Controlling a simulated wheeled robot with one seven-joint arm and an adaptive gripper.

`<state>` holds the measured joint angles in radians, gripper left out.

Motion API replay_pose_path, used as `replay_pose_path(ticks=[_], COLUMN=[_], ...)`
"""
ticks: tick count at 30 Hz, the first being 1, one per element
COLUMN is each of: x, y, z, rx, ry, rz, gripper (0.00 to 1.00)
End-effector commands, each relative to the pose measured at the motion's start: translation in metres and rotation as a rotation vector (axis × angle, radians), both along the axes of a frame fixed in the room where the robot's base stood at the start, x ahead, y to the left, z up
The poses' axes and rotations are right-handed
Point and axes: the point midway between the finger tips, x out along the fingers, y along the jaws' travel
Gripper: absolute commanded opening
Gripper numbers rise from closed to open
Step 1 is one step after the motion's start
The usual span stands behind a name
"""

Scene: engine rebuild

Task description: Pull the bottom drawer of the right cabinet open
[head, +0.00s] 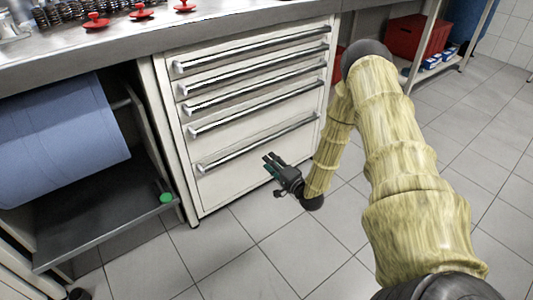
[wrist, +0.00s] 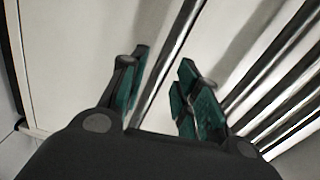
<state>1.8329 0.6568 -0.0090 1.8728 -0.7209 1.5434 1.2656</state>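The right cabinet (head: 232,185) is white, with several drawers that carry long metal bar handles. All drawers look closed. The bottom drawer's handle (head: 258,145) is the lowest bar in the head view. My gripper (head: 269,160) is just below and in front of the right half of that handle. In the wrist view my gripper (wrist: 162,88) is open, its green-padded fingers apart. A metal bar handle (wrist: 172,62) runs diagonally into the gap between the fingertips there. I cannot tell whether either finger touches it.
A shelf (head: 110,205) with a blue roll (head: 60,140) and a green round object (head: 166,197) is left of the cabinet. The worktop (head: 200,22) above holds red parts. A red crate (head: 415,36) stands at the back right. The tiled floor (head: 250,250) in front is clear.

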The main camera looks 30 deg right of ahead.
Motion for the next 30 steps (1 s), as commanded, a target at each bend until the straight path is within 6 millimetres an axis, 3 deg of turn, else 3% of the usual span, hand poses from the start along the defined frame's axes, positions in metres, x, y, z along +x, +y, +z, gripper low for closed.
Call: replay_pose_path(ticks=[1,10,17,30], x=[0.002,0.006,0.017,0.084], y=[-0.012,-0.051,-0.053,-0.047], z=[-0.013,-0.010,-0.006,0.005], rx=[0.026,0.137,0.148,0.146], ry=[-0.037,-0.171,-0.186,-0.184], rz=[-0.006,0.001,0.005,0.005], gripper=[0.32,0.32,0.32,0.32])
